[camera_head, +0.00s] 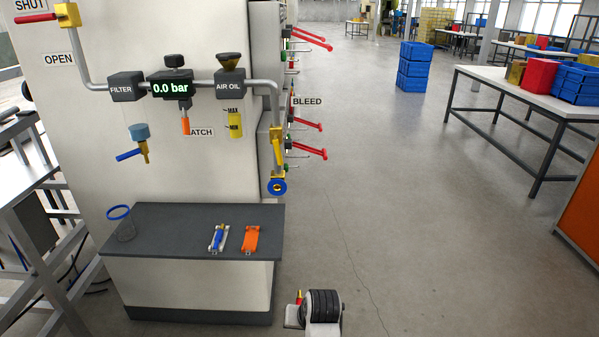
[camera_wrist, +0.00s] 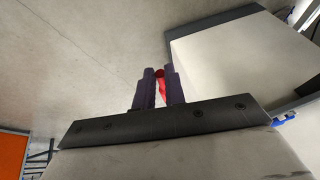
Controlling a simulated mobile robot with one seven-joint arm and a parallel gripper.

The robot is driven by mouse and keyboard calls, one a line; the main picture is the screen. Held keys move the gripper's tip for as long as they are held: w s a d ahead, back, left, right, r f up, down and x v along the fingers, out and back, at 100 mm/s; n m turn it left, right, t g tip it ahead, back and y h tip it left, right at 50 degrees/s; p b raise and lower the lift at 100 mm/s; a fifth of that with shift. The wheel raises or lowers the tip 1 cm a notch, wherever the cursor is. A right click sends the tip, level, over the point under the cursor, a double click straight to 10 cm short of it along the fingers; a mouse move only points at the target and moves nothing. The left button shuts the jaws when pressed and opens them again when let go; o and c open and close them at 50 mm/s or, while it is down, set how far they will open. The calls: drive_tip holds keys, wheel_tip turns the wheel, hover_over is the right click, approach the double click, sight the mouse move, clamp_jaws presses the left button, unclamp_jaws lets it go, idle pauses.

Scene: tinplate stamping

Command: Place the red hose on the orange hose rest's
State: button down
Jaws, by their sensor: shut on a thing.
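The orange hose rest (camera_head: 251,239) lies on the dark top of the bench, towards its right end, with nothing on it. My gripper (camera_wrist: 159,88) is shut on the red hose (camera_wrist: 161,88) in the wrist view, and only a small red part shows between the dark fingers. In the head view a small red and yellow piece (camera_head: 298,297), which looks like the hose, shows beside my wrist at the bottom. My wrist is in front of the bench and to the right of it, apart from the orange rest.
A pale rest with a blue hose (camera_head: 218,238) lies just left of the orange rest. A clear blue-rimmed cup (camera_head: 120,222) stands at the left of the bench top (camera_head: 170,218). A blue ring fitting (camera_head: 277,187) hangs above the bench's right end.

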drive_tip(key=s+f, duration=0.2)
drive_tip(key=f, duration=0.6)
drive_tip(key=s+f+b, duration=0.1)
drive_tip(key=f, duration=0.8)
drive_tip(key=shift+s+a+f+n, duration=0.2)
drive_tip(key=shift+s+a+n, duration=0.15)
drive_tip(key=shift+n, duration=0.05)
drive_tip(key=shift+d, duration=0.1)
